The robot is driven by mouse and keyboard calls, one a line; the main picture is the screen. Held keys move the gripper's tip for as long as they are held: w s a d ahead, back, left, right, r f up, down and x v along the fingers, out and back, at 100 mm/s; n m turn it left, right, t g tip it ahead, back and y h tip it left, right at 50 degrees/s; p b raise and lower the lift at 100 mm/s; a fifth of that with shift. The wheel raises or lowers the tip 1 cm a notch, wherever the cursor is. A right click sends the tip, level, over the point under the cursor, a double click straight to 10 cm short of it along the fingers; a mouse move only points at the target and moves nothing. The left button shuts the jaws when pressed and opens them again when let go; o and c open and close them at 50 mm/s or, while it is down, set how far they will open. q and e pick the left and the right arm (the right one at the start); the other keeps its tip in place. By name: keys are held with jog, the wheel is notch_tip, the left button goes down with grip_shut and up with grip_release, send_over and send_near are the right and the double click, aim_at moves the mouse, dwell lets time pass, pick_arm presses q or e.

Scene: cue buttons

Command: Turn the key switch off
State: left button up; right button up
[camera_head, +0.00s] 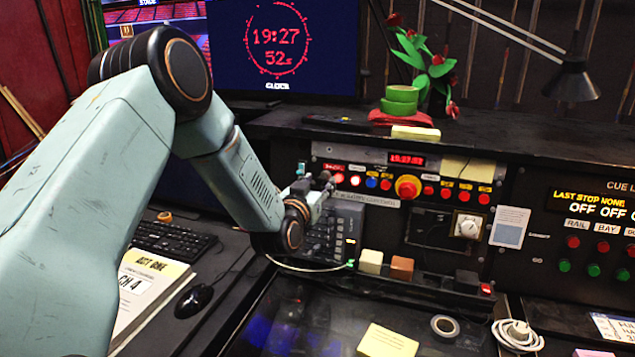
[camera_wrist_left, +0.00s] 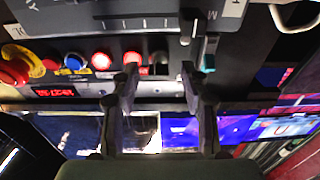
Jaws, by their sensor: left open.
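My left gripper (camera_head: 326,184) is at the left end of the button panel (camera_head: 375,157), and its fingers cover part of it. In the left wrist view the gripper (camera_wrist_left: 160,72) is open, with nothing clearly held between the two dark fingers. A red button (camera_wrist_left: 131,59) shows by one fingertip. A small teal-and-dark fitting (camera_wrist_left: 208,52) is just beyond the other fingertip; it also shows in the head view (camera_head: 301,169). I cannot tell whether it is the key switch. A white rotary knob (camera_head: 467,226) sits lower right on the console. My right gripper is not in view.
A yellow-collared red emergency button (camera_head: 408,187) and several small buttons line the panel. A grey keypad unit (camera_head: 338,232) lies below the gripper. Two small blocks, white (camera_head: 371,261) and brown (camera_head: 402,267), stand on the ledge. A monitor (camera_head: 283,48) stands behind my arm.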

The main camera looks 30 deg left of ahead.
pick_arm(q)
jog(key=shift+w, duration=0.35)
jog(key=shift+w+d+r, duration=0.15)
jog(key=shift+d+r, duration=0.05)
jog(key=shift+r, duration=0.05)
jog(key=shift+a, duration=0.1)
jog(key=shift+w+a+f, duration=0.1)
jog(key=shift+a+f, duration=0.1)
jog(key=shift+c, duration=0.9)
jog(key=shift+d+r, duration=0.15)
jog(key=c, duration=0.4)
grip_shut()
